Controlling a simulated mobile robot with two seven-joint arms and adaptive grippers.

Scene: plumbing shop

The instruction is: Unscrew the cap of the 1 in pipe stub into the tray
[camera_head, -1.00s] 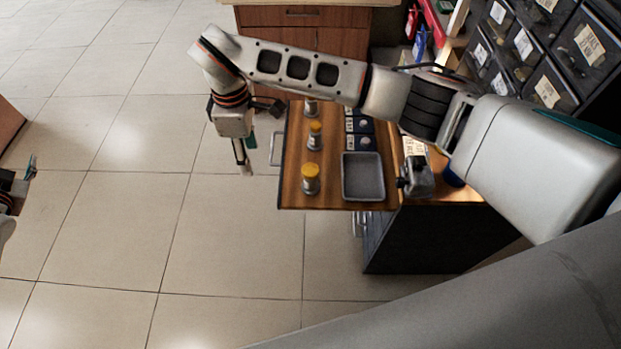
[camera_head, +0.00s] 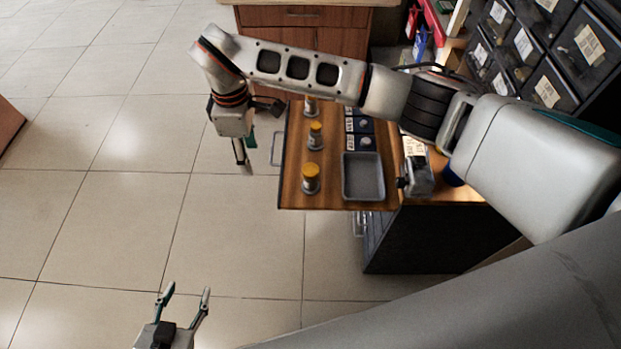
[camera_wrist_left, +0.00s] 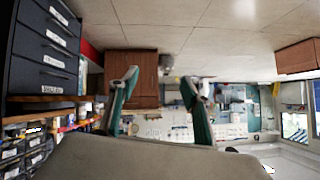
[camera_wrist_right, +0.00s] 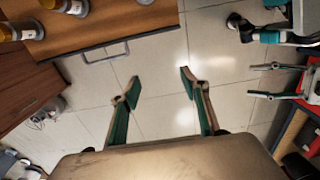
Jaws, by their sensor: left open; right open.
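Three pipe stubs stand upright in a row on the wooden bench top. The near stub (camera_head: 310,179) and the middle stub (camera_head: 315,135) have yellow caps; the far stub (camera_head: 310,107) is partly hidden by my right arm. I cannot tell which is the 1 in one. The grey tray (camera_head: 363,178) lies empty right of the near stub. My right gripper (camera_head: 243,160) is open and empty, left of the bench; its wrist view shows capped stubs (camera_wrist_right: 28,29) at upper left. My left gripper (camera_head: 187,293) is open and empty at the bottom, over the floor.
A grey metal device (camera_head: 418,176) stands right of the tray. Small dark bins with labels (camera_head: 360,135) sit behind the tray. Drawer racks (camera_head: 540,55) fill the upper right, and a wooden cabinet (camera_head: 315,38) stands behind. The floor (camera_head: 110,230) to the left is clear.

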